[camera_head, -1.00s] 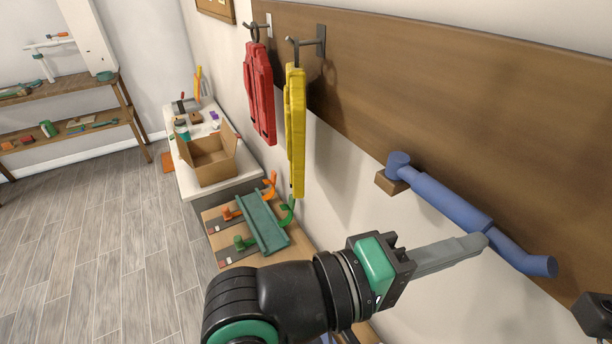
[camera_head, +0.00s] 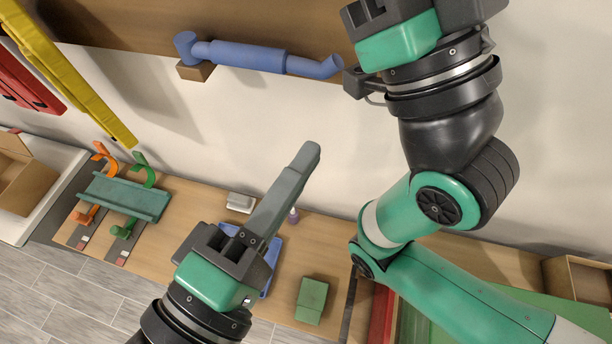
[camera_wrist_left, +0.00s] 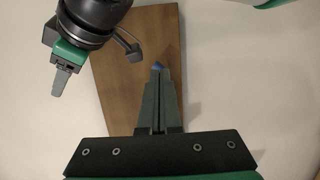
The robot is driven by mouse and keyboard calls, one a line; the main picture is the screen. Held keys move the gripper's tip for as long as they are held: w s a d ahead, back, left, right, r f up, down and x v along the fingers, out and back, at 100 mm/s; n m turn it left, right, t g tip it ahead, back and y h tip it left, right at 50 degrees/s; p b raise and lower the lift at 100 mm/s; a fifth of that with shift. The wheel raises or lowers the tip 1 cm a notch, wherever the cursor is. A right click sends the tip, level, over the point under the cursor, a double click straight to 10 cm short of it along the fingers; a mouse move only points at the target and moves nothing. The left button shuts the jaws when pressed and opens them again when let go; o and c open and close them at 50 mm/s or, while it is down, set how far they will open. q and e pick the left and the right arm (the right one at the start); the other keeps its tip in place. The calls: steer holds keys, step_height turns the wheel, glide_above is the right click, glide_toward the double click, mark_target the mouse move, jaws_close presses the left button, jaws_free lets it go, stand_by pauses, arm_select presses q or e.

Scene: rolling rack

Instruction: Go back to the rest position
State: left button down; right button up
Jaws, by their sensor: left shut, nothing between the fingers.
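My left gripper (camera_head: 306,156) rises from the bottom middle of the head view, its long grey fingers together and empty. In the left wrist view its closed fingers (camera_wrist_left: 157,85) point up the picture at a brown board, with a bit of blue just past the tips. My right arm fills the right side of the head view, and its gripper body (camera_head: 395,40) is cut off by the top edge. The right gripper (camera_wrist_left: 60,92) also shows at the upper left of the left wrist view, apart from the left one. Its finger gap cannot be made out.
A blue bar (camera_head: 262,56) is on the wall board above the left gripper. Red (camera_head: 28,88) and yellow (camera_head: 75,85) items hang at the left. Below, a wooden bench holds a teal rack (camera_head: 122,197), a blue tray (camera_head: 270,262) and a green box (camera_head: 311,300).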

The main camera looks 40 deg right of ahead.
arm_select(q)
steer(key=shift+s+a, duration=0.1)
steer(key=shift+s, duration=0.75)
